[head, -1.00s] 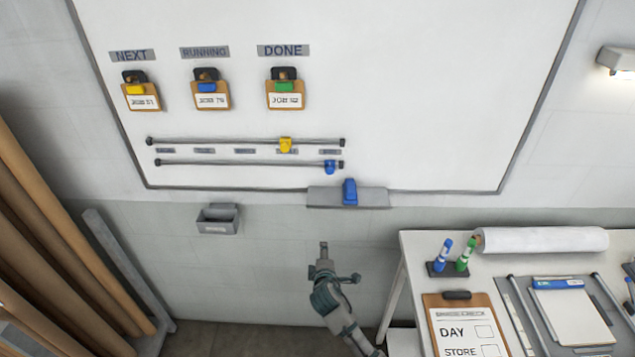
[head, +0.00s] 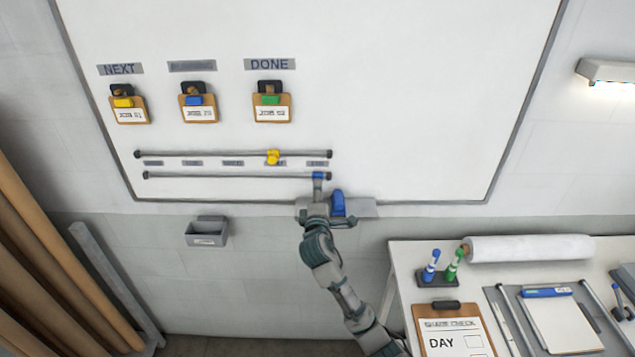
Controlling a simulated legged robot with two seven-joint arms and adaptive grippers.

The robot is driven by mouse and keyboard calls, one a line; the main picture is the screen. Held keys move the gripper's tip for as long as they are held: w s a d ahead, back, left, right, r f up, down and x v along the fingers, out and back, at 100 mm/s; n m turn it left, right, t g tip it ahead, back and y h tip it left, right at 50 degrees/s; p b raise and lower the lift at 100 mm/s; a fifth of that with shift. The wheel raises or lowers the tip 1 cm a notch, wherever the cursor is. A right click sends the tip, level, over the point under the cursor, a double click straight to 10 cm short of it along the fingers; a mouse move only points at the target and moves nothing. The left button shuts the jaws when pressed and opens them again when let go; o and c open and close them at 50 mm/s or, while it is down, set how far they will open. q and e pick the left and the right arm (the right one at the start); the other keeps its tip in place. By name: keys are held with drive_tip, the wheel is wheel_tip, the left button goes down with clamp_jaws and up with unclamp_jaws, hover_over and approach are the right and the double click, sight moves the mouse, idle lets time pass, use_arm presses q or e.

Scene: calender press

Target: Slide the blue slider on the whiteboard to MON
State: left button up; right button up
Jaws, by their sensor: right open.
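The blue slider (head: 318,176) sits near the right end of the lower rail (head: 230,175) on the whiteboard (head: 400,110). My right gripper (head: 318,188) is open, just below the blue slider and partly in front of it. Whether its fingers touch the slider cannot be told. Small grey day labels (head: 152,163) lie in a row between the two rails, too small to read. My left gripper does not show.
A yellow slider (head: 273,157) is on the upper rail (head: 200,154). A blue eraser-like object (head: 338,203) stands on the tray (head: 365,208) close right of my gripper. Clipboards hang above. A grey bin (head: 207,232) is on the wall at lower left. A table (head: 400,262) stands at right.

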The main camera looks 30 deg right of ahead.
drive_tip(key=x, duration=0.5)
drive_tip(key=shift+w, duration=0.2)
clamp_jaws()
